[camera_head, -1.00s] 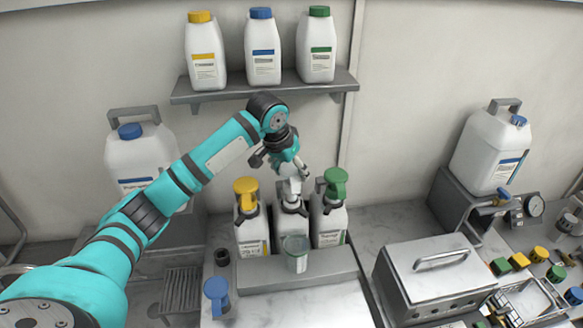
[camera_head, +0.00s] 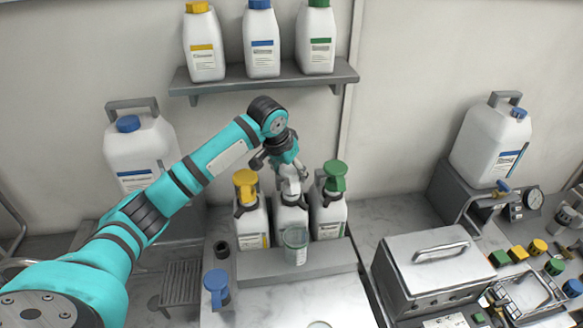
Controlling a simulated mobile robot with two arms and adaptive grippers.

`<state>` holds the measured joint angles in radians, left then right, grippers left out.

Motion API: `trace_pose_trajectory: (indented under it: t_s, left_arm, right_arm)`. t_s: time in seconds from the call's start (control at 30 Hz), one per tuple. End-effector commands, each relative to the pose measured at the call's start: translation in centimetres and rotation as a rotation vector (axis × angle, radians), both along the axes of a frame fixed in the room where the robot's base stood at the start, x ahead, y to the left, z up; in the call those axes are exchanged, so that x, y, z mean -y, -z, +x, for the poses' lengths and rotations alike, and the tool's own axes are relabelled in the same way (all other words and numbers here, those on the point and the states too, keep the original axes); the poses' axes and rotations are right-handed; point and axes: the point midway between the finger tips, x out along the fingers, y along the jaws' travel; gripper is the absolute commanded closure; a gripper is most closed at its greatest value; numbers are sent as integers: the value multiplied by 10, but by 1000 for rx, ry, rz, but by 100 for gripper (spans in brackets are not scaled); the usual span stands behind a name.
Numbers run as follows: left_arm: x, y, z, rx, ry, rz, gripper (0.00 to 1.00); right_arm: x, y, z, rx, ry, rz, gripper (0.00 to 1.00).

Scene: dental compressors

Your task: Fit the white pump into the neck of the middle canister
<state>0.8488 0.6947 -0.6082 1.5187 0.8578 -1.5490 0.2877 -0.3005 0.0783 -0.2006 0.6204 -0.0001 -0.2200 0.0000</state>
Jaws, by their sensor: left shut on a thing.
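The middle canister (camera_head: 287,218) is white and stands between the yellow-pump canister (camera_head: 252,222) and the green-pump canister (camera_head: 328,214) in a grey holder. My left gripper (camera_head: 290,178) points down above the middle canister, shut on the white pump (camera_head: 291,187). The pump is upright over the canister's neck. Whether it is seated in the neck or just above it, I cannot tell, as the gripper covers part of it. A clear cup (camera_head: 297,246) stands in front of the middle canister. My right gripper is not in view.
A blue pump (camera_head: 216,287) and a small dark cap (camera_head: 221,248) are at the left of the worktop. A shelf (camera_head: 262,83) with three bottles hangs above. A grey metal box (camera_head: 434,270) stands at the right. The front worktop is mostly clear.

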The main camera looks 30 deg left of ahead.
Motion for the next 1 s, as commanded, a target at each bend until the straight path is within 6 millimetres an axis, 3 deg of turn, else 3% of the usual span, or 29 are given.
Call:
trace_pose_trajectory:
  t_s: [0.33,0.37,0.57,0.87,1.0]
  left_arm:
    - [0,6,0,0,0,0,91]
    - [0,6,0,0,0,0,38]
    - [0,6,0,0,0,0,12]
    - [0,4,-1,0,0,0,12]
    - [-1,-9,-5,3,0,-1,12]
  right_arm:
    - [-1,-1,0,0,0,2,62]
    - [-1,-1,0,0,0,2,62]
    - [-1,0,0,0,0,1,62]
    - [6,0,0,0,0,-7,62]
    - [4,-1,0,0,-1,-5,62]
